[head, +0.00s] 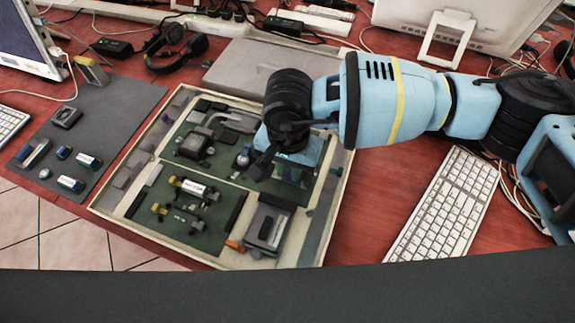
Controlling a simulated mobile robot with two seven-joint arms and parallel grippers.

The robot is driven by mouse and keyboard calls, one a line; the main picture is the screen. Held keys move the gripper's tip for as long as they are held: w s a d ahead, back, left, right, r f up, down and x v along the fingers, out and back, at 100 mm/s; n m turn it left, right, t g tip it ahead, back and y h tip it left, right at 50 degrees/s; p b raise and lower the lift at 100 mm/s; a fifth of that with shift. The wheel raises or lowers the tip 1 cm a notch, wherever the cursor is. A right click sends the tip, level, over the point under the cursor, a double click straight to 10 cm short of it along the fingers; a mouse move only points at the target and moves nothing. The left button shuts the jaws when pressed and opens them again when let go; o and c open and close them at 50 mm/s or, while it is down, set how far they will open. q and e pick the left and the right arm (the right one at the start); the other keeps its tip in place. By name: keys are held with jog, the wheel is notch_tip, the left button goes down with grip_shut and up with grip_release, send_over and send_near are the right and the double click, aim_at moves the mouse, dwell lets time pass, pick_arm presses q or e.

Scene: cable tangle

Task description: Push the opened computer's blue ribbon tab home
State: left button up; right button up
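The opened computer (118,218) is a shallow cream-walled case lying on the red table, with green boards and dark parts inside. My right arm reaches in from the right, and my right gripper (264,164) points down over the upper right part of the case. Its dark fingers are low among the parts; I cannot tell whether they touch anything or how far apart they are. I cannot make out the blue ribbon tab; the gripper and wrist cover that area. My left gripper is out of view.
A grey mat (120,105) with several small parts lies to the left. A grey panel (245,75) and headphones (175,48) lie behind the case. A white keyboard (445,208) lies to the right, below my arm. Cables and power strips crowd the back.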

aim_at(288, 177)
jog(key=shift+r, duration=0.1)
notch_tip(288, 177, up, 8)
jog(key=shift+f, duration=0.2)
dwell(2.5)
